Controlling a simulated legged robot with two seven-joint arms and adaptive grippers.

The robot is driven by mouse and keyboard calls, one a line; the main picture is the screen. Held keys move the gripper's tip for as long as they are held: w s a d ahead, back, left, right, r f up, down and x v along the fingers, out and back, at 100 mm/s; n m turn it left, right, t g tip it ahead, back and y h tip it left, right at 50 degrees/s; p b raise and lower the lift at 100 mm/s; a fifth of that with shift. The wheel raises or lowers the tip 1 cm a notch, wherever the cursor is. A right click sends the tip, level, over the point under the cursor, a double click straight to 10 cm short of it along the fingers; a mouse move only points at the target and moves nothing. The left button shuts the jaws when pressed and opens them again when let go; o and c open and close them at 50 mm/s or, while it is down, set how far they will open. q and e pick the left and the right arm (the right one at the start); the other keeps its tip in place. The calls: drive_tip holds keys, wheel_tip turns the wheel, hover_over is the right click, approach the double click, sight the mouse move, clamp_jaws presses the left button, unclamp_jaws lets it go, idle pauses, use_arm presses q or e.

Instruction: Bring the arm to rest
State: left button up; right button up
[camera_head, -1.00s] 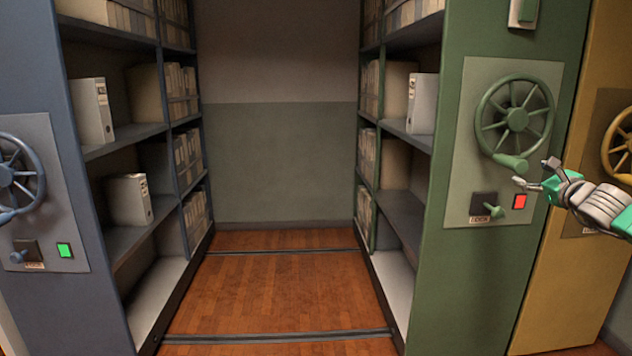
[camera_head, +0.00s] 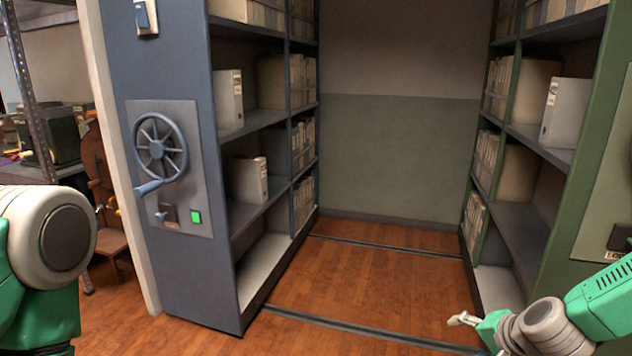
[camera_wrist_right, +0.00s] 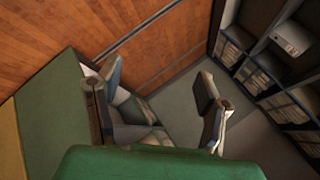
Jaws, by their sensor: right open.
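My right arm comes in at the lower right of the head view, and its gripper (camera_head: 463,320) is over the wooden floor in front of the green shelf unit. In the right wrist view the fingers of this gripper (camera_wrist_right: 160,110) are spread apart with nothing between them. On the left of the head view a white and green joint of my left arm shows. My left gripper is outside the picture.
An open aisle with a wooden floor (camera_head: 370,285) and rails lies between the blue shelf unit (camera_head: 225,270) and the green shelf unit (camera_head: 598,150). The blue unit has a handwheel (camera_head: 160,148) and a green-lit button (camera_head: 196,217). A cluttered table stands far left.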

drive_tip(key=s+a+f+n+g, duration=0.2)
drive_tip(key=s+a+f, duration=0.15)
drive_tip(key=s, duration=0.25)
drive_tip(key=s+a+f+n+g, duration=0.1)
drive_tip(key=s+a+f+n, duration=0.15)
drive_tip(key=s+f, duration=0.2)
drive_tip(key=s+f+n+g+h+p, duration=0.1)
drive_tip(key=s+n, duration=0.6)
drive_tip(key=s, duration=1.4)
wheel_tip(320, 180, down, 2)
drive_tip(key=g+p, duration=0.1)
drive_tip(key=g, duration=0.2)
drive_tip(key=shift+s+h, duration=0.3)
drive_tip(key=shift+h, duration=0.1)
drive_tip(key=shift+f+n, duration=0.15)
drive_tip(key=shift+n, duration=0.1)
